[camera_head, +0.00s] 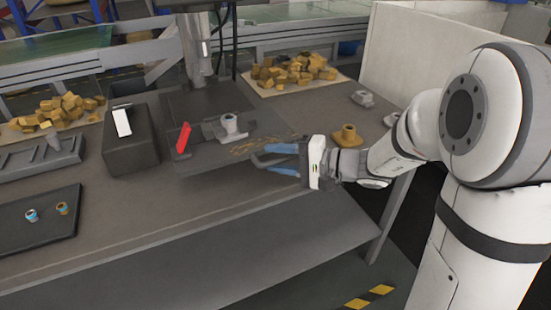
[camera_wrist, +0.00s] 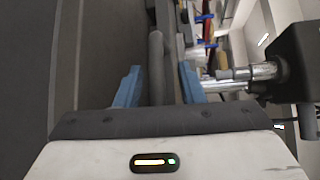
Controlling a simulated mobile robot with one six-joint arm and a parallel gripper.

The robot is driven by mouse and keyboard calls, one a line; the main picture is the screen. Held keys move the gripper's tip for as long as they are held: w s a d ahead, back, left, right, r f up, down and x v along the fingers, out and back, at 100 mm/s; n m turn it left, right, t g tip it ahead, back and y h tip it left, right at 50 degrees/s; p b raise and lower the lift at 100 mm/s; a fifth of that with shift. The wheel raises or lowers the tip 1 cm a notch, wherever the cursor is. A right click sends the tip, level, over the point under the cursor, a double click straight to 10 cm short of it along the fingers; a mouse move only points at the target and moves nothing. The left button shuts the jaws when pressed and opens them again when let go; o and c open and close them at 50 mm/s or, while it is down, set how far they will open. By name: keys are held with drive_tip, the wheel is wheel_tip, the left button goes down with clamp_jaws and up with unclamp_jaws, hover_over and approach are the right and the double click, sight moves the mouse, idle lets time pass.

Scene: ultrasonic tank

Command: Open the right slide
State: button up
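My gripper (camera_head: 267,158) reaches in from the right at the table's front right part, its two blue fingers pointing left. In the wrist view my gripper (camera_wrist: 160,70) is open, with a gap between the fingers. A dark grey bar (camera_wrist: 156,50), which looks like a handle, runs between the fingers, with some space visible on both sides. In the head view a dark curved bar (camera_head: 258,161) shows at the fingertips. It lies beside the dark plate (camera_head: 205,160) of the column station. Which part is the slide itself I cannot tell clearly.
A grey flanged part (camera_head: 230,125) and a red lever (camera_head: 183,138) stand at the station. A black box (camera_head: 130,150) is left of it. A yellow part (camera_head: 347,135) stands behind my wrist. A tray of yellow blocks (camera_head: 295,72) lies at the back.

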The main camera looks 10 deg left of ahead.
drive_tip(key=v, duration=0.8)
drive_tip(key=shift+s+a, duration=0.1)
idle(0.4)
drive_tip(key=s+d+r+n+g+h+p, duration=0.1)
drive_tip(key=s+r+n+g+h+p, duration=0.25)
drive_tip(key=s+h+p, duration=0.65)
drive_tip(key=s+d+r+t+h+p, duration=0.1)
drive_tip(key=s+d+r+h+p, duration=0.1)
drive_tip(key=d, duration=0.4)
drive_tip(key=s+d+r+t+h+p, duration=0.1)
drive_tip(key=s+d+r+h+p, duration=0.2)
drive_tip(key=d+r+p, duration=0.1)
drive_tip(key=shift+s+d+r+n+h, duration=0.25)
drive_tip(key=shift+d+r+n+h, duration=0.2)
drive_tip(key=shift+d+r, duration=0.35)
drive_tip(key=shift+f+t, duration=0.1)
drive_tip(key=shift+t, duration=0.15)
